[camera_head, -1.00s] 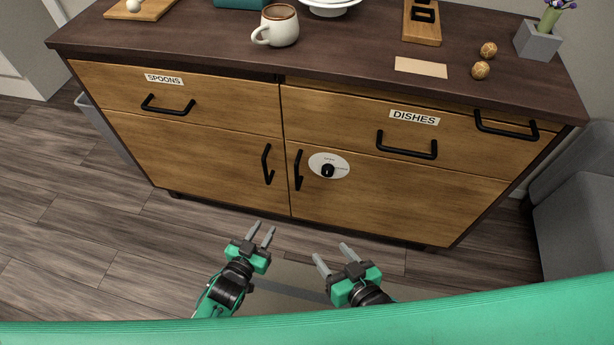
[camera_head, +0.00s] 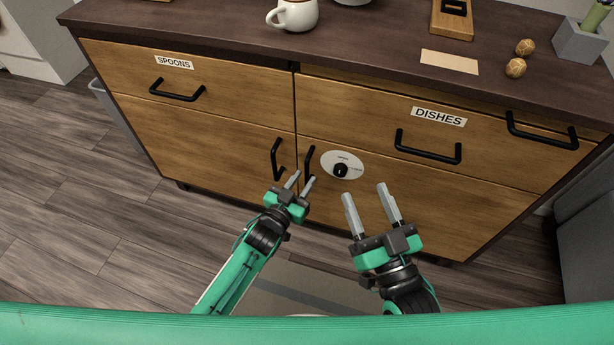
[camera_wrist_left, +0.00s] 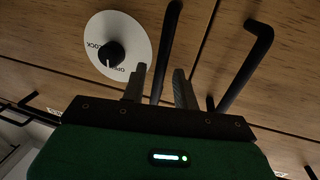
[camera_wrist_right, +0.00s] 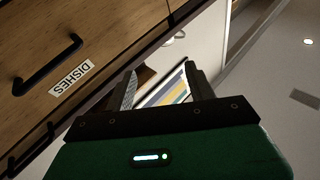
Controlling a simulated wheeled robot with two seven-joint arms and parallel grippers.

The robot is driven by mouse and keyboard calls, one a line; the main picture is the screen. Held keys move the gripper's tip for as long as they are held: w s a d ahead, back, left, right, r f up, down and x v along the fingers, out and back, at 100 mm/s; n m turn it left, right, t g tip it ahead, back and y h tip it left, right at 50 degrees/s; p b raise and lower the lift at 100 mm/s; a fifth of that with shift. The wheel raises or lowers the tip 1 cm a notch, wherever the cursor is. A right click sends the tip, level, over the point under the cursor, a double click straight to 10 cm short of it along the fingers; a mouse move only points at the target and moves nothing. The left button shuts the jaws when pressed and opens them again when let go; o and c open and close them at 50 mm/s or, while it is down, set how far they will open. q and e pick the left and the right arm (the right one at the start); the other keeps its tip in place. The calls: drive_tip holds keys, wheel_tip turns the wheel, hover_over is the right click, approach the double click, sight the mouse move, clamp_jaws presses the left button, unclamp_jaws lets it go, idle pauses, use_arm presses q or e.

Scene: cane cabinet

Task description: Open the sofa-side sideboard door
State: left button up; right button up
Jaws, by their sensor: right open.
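The sideboard's sofa-side door (camera_head: 420,200) is the lower right wooden door and looks shut. Its black upright handle (camera_head: 309,162) is near the door's left edge, beside a round white dial (camera_head: 355,160) with a black knob. My left gripper (camera_head: 303,179) is open at the lower end of this handle. In the left wrist view the handle (camera_wrist_left: 167,50) appears between the two fingers; whether they touch it I cannot tell. The dial also shows there (camera_wrist_left: 133,38), with lettering around the knob. My right gripper (camera_head: 364,192) is open and empty in front of the same door.
The left door's handle (camera_head: 277,158) is close to my left gripper. Drawers labelled SPOONS (camera_head: 174,63) and DISHES (camera_head: 439,116) are above the doors. A mug (camera_head: 297,14) and other objects stand on top. A grey sofa (camera_head: 590,240) is at the right. Open floor is at the left.

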use_arm(q)
drive_tip(key=shift+x, duration=1.35)
use_arm(e)
drive_tip(key=r+t, duration=0.1)
drive_tip(key=r, duration=0.1)
drive_tip(key=shift+d+r+t, duration=0.4)
use_arm(q)
clamp_jaws()
